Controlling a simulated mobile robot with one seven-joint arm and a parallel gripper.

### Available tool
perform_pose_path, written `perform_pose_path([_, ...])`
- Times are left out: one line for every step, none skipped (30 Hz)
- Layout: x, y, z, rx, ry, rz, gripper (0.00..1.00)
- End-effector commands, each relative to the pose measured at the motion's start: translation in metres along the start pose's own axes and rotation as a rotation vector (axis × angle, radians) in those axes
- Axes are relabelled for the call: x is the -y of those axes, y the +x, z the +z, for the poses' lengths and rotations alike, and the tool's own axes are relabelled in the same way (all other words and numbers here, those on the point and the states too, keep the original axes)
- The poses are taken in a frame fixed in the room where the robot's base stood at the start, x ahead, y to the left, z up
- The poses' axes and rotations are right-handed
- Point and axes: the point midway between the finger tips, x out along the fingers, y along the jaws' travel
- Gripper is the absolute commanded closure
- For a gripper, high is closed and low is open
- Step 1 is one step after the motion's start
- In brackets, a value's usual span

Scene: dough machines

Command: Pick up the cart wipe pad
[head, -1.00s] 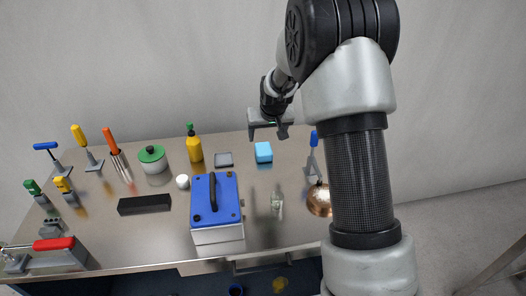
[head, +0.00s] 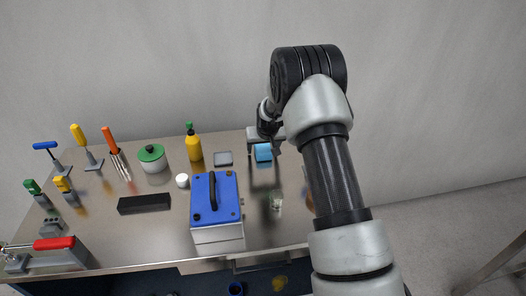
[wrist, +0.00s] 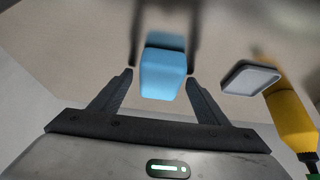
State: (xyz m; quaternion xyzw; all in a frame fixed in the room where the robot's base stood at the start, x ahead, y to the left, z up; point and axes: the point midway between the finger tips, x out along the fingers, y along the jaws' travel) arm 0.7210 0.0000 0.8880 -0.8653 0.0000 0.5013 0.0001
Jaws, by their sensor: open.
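The wipe pad looks to be the light blue block (head: 263,153) on the steel table, toward the back right in the head view. In the wrist view the blue block (wrist: 162,75) is centred near my two fingertips. My gripper (head: 265,143) is open at the block, with its fingers to either side in the wrist view (wrist: 160,78). I cannot tell how far down the fingers reach on the block. No contact is clear. In the head view my gripper partly hides the block.
A small grey tray (head: 223,158) and a yellow bottle (head: 194,147) stand left of the block. A blue-topped box (head: 215,200) with a black handle is nearer the front. A small clear item (head: 276,201) lies to its right. My arm hides part of the table's right side.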

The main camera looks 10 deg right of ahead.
Motion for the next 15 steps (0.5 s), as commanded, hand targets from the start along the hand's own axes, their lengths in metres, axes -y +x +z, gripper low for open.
perform_pose_path([-0.0001,-0.0002,-0.0004,-0.001,0.0,0.0,0.31])
perform_pose_path([-0.0001,-0.0003,-0.0003,-0.001,0.0,0.0,0.31])
perform_pose_path([0.0,-0.0003,-0.0003,-0.001,0.0,0.0,0.31])
perform_pose_path([0.0,-0.0003,-0.0002,0.0,0.0,0.0,0.31])
perform_pose_path([0.0,-0.0004,-0.0002,0.0,0.0,0.0,0.35])
perform_pose_path([-0.0001,-0.0004,-0.0002,0.0,0.0,0.0,0.41])
perform_pose_path([-0.0001,-0.0004,-0.0002,0.0,0.0,0.0,0.46])
perform_pose_path([-0.0001,-0.0004,-0.0002,0.0,0.0,0.0,0.52])
perform_pose_path([-0.0001,-0.0004,-0.0001,0.0,0.0,0.0,0.58])
perform_pose_path([0.0,-0.0004,-0.0001,0.0,0.0,0.0,0.63])
perform_pose_path([0.0,-0.0005,-0.0001,0.0,0.0,0.0,0.68])
perform_pose_path([0.0,-0.0005,-0.0001,0.0,0.0,0.0,0.75])
perform_pose_path([0.0,-0.0006,-0.0003,-0.001,0.0,0.0,0.75])
perform_pose_path([0.0,-0.0006,-0.0003,-0.001,0.0,0.0,0.75])
perform_pose_path([0.0,-0.0006,-0.0003,-0.001,0.0,0.0,0.75])
